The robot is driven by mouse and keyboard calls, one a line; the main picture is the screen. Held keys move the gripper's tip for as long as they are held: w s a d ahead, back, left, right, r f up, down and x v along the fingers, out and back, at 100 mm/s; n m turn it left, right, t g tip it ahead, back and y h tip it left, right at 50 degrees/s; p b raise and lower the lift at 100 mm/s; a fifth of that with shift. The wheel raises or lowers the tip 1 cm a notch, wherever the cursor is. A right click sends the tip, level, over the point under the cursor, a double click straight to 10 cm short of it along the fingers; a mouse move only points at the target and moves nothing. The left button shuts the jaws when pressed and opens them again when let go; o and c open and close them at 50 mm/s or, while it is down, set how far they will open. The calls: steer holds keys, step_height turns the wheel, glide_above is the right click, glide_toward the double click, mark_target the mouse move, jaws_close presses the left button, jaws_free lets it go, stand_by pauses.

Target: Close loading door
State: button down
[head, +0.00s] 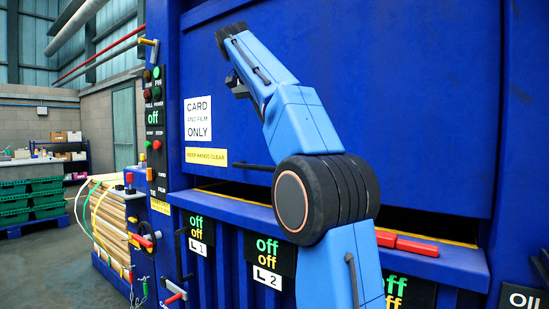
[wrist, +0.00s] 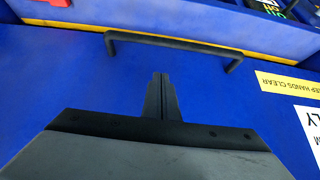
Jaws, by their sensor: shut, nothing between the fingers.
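The loading door (head: 420,110) is a large blue panel on the front of the blue machine. A dark gap shows between its lower edge and the ledge below. A black bar handle (head: 253,167) sits low on the door, partly behind my arm; it spans the upper middle of the wrist view (wrist: 175,43). My gripper (wrist: 162,76) is shut and empty over the door face, its fingertips pointing toward the handle and apart from it in the picture. In the head view my arm reaches up across the door, and the fingers cannot be made out.
A ledge (head: 455,262) with a yellow-marked edge runs below the door, with red blocks (head: 407,242) on it. A control panel (head: 154,120) is left of the door. A strapped bale (head: 105,215) stands at left.

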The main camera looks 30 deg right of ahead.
steer(key=x, duration=0.8)
steer(key=shift+f, duration=0.3)
steer(key=f, duration=0.2)
steer(key=shift+s+a+f, duration=0.15)
steer(key=shift+a+f, duration=0.1)
steer(key=shift+f, duration=0.05)
steer(key=shift+a+f, duration=0.1)
steer(key=shift+f, duration=0.35)
